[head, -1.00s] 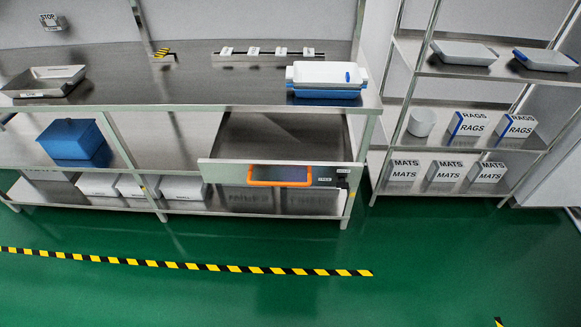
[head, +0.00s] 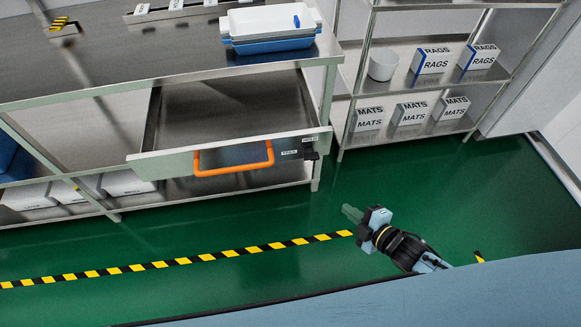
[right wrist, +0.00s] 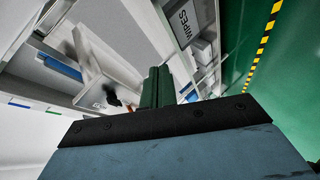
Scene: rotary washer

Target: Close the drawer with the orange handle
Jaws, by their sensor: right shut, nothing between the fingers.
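The drawer (head: 220,158) under the steel bench stands pulled out, and its inside shows empty from above. Its orange handle (head: 233,160) is on the front panel. My right gripper (head: 351,213) is shut and empty, out over the green floor to the right of the drawer front and apart from it. In the right wrist view its closed fingers (right wrist: 157,88) point toward the bench, with nothing between them. My left gripper is out of view.
Blue and white trays (head: 268,28) sit on the bench top (head: 120,70) above the drawer. A shelf rack (head: 395,80) with boxes marked RAGS and MATS stands to the right. The green floor in front is clear, with a striped yellow-black line (head: 180,262).

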